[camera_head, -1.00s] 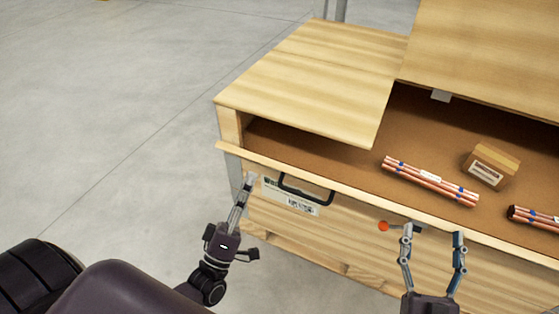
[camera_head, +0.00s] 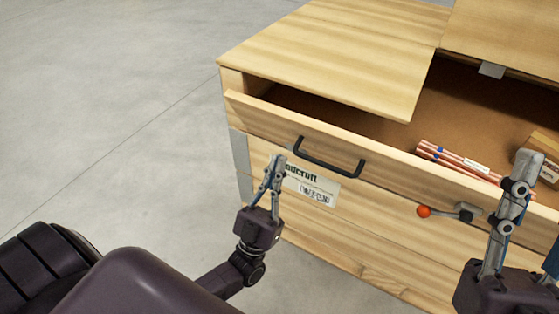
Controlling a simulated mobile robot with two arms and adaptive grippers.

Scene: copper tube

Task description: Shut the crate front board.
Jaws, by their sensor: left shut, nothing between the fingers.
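The crate front board (camera_head: 380,148) is the pale wooden board with a black handle (camera_head: 330,158) along the crate's near side. Its top edge stands out from the crate's left post, leaving a gap under the lid, so it is tilted outward. My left gripper (camera_head: 275,165) is shut and empty, in front of the label (camera_head: 312,186), left of and below the handle; whether it touches cannot be told. My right gripper (camera_head: 530,205) is open at the right edge, in front of the board, its right finger partly out of view. A latch with an orange knob (camera_head: 423,211) lies left of it.
The wooden crate (camera_head: 330,58) has a lid panel at the left and a raised one (camera_head: 510,35) at the back right. Inside lie copper tubes (camera_head: 455,160) and a small cardboard box (camera_head: 546,145). Bare concrete floor (camera_head: 110,110) is free at the left.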

